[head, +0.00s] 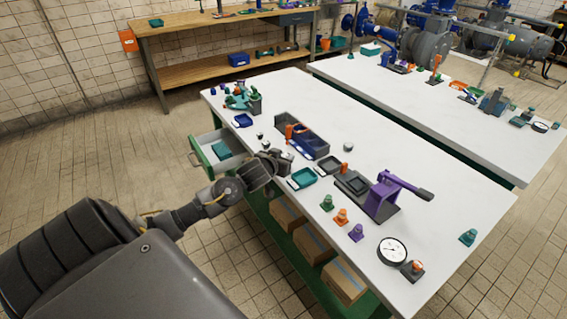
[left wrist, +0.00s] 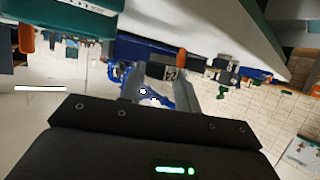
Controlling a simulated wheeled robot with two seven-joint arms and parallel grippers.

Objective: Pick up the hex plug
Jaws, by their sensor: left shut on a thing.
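My left gripper (head: 284,158) is at the near left edge of the white workbench (head: 440,222), low over its top and close to the open drawer. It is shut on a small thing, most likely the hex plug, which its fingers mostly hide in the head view. In the left wrist view the two grey fingers (left wrist: 164,88) stand close together, and the thing between them is too small and blurred to make out. My right gripper is not in view.
A teal tray (head: 303,178), a dark blue divided bin (head: 301,140) and a purple press (head: 382,198) stand close by. The open drawer (head: 206,160) juts out at the left. Small coloured knobs and a dial gauge (head: 392,251) sit toward the front.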

